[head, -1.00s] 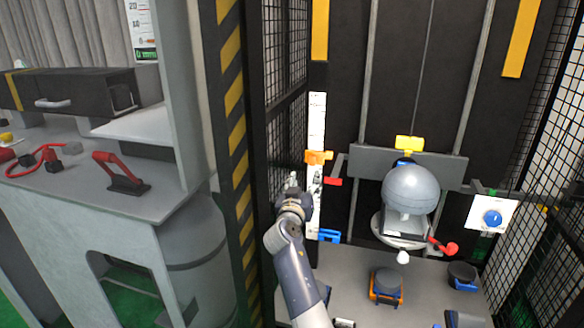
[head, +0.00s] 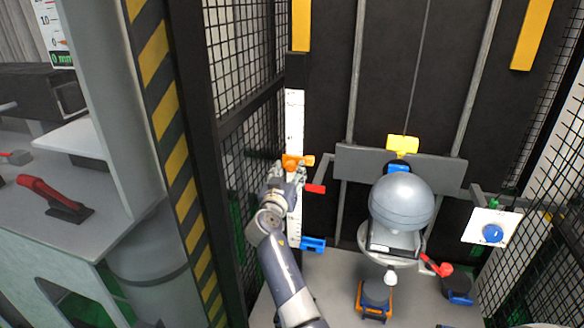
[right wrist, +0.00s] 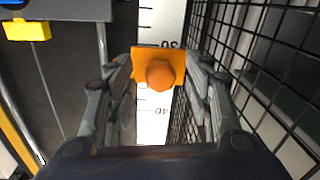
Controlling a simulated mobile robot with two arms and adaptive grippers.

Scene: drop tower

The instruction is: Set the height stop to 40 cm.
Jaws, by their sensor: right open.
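The orange height stop (head: 297,161) sits on a white vertical scale (head: 294,120) at the left of the tower. In the right wrist view the stop (right wrist: 159,68) has a round knob and sits between upside-down marks that look like 30 and 40. My right gripper (head: 288,174) is open, just below and in front of the stop in the head view. In the wrist view its fingers stand on either side of the stop, with visible gaps. My left gripper is not in view.
A red pointer (head: 315,189) and a blue clamp (head: 313,244) are close to the scale. Black mesh (head: 240,60) stands close on the left. A grey ball-shaped head (head: 401,202) hangs to the right, near a blue knob (head: 492,233) on a white panel.

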